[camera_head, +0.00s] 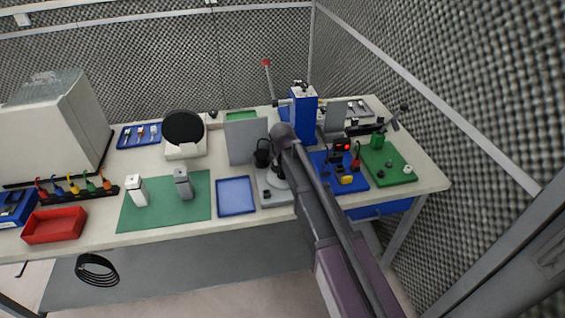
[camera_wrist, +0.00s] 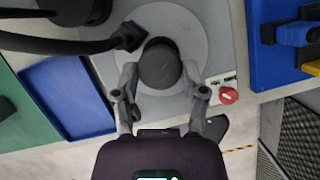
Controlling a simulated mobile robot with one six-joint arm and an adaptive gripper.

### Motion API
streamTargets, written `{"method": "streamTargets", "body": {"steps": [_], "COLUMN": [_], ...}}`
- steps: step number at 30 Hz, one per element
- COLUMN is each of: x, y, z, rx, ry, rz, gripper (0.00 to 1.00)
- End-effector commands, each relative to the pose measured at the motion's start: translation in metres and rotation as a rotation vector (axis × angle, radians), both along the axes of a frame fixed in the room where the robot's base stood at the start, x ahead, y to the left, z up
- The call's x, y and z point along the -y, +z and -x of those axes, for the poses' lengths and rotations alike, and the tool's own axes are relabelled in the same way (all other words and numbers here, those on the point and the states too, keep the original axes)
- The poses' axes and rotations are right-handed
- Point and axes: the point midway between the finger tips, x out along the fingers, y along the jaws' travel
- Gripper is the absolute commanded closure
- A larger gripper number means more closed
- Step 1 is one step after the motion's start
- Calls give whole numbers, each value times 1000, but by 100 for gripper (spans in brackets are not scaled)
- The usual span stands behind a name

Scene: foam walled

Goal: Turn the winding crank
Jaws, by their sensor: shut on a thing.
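The winding device is a grey base (camera_head: 268,193) near the middle of the bench, with an upright grey panel behind it. In the wrist view a pale round disc (camera_wrist: 207,52) lies on that base, with a dark round crank knob (camera_wrist: 160,64) standing on it. A black arm-like part (camera_wrist: 70,45) reaches in from the left to the disc beside the knob. My gripper (camera_wrist: 160,75) has its two fingers on either side of the knob and is shut on it. In the head view my arm hides much of the device, and the fingers are hard to make out.
A blue tray (camera_head: 235,196) lies just left of the device; a blue board (camera_head: 338,185) with small parts is close on its right. A green board (camera_head: 388,165) stands farther right. A red knob (camera_wrist: 228,96) sits on the base's front right.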

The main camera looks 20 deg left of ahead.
Motion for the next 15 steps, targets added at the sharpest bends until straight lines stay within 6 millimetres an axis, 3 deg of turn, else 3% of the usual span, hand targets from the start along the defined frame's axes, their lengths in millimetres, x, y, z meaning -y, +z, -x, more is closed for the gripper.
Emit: {"method": "streamTargets", "body": {"steps": [11,12,14,15], "x": [0,0,0,0], "y": [0,0,0,0], "z": [2,1,1,1], "rx": [-3,-3,-2,-2], "ry": [3,3,3,3], "rz": [-1,-1,0,0], "gripper": [92,32,15,11]}}
